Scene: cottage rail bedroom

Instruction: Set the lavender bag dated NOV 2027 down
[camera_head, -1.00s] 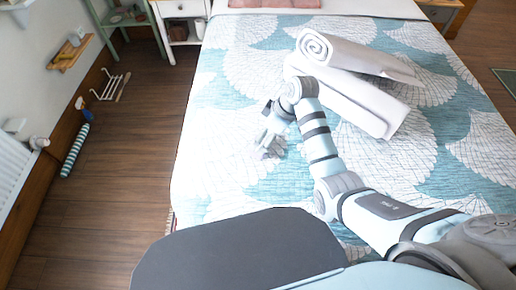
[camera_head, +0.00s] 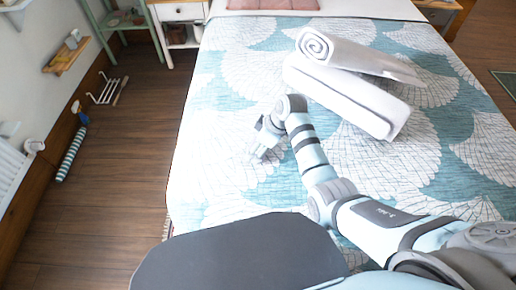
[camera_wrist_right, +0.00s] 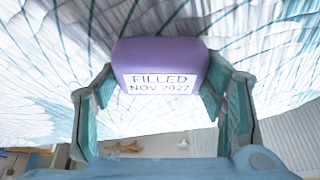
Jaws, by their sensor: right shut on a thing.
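The lavender bag (camera_wrist_right: 160,58) shows in the right wrist view as a purple block with a white label reading "FILLED NOV 2027". My right gripper (camera_head: 262,148) is over the left part of the bed in the head view. In the wrist view its two fingers (camera_wrist_right: 163,84) stand on either side of the bag, shut on it. In the head view I cannot clearly make out the bag at the gripper. My left gripper is not in view.
The bed (camera_head: 225,185) has a teal and white shell-patterned cover, clear around the gripper. Two rolled white towels (camera_head: 345,95) lie to the right of my right wrist. A striped draught roll (camera_head: 70,155) and a small white rack (camera_head: 107,92) are by the left wall.

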